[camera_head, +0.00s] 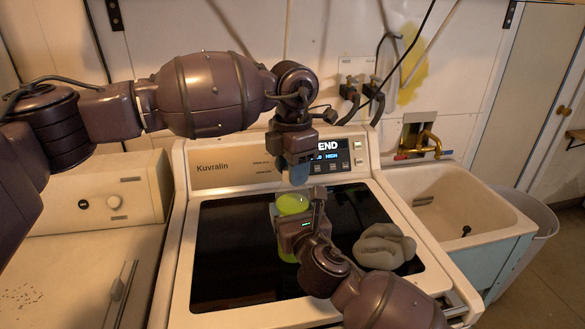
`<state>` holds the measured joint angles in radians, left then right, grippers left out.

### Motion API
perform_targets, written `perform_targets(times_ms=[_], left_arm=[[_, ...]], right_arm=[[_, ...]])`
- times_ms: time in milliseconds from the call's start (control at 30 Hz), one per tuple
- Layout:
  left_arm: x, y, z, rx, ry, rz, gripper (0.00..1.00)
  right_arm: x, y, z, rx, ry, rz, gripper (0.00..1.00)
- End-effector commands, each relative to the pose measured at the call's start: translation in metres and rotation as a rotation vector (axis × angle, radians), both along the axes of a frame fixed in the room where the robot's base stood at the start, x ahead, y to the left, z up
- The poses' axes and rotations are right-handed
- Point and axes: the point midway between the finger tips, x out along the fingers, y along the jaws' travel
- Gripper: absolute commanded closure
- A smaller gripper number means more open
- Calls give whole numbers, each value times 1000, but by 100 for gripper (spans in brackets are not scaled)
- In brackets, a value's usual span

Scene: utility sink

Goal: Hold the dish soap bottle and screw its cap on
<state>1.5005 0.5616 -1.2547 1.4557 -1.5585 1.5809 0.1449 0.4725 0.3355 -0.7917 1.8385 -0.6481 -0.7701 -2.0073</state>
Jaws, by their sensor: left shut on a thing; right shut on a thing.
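The dish soap bottle (287,250) is yellow-green and stands upright over the dark glass top of the washer. My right gripper (298,218) comes from the lower right and is shut around the bottle's upper part, hiding much of it. The bottle's round bright green top faces up. My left gripper (298,175) points straight down just above the bottle top, with a small gap that shows no clear contact. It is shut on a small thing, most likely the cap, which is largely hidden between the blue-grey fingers.
The white Kuvralin washer (215,170) has a lit display behind the grippers. A grey crumpled cloth (384,247) lies on the glass to the right. A utility sink (455,215) with a brass faucet (428,142) stands at the right. The left part of the glass is clear.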

Motion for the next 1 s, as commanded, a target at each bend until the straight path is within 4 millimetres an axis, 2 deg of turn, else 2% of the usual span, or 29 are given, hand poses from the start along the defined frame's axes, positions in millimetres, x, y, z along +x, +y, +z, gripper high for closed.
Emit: perform_targets(times_ms=[500, 667, 700, 833, 1000], left_arm=[[0, 0, 0, -1, -2, -716, 91], [0, 0, 0, -1, -2, -725, 91], [0, 0, 0, -1, -2, -725, 58], [0, -1, 0, -1, -2, -724, 38], [0, 0, 0, 0, -1, -723, 37]], right_arm=[[0, 0, 0, -1, 0, 1, 91], [0, 0, 0, -1, 0, 1, 91], [0, 0, 0, -1, 0, 1, 91], [0, 0, 0, -1, 0, 1, 91], [0, 0, 0, -1, 1, 0, 91]])
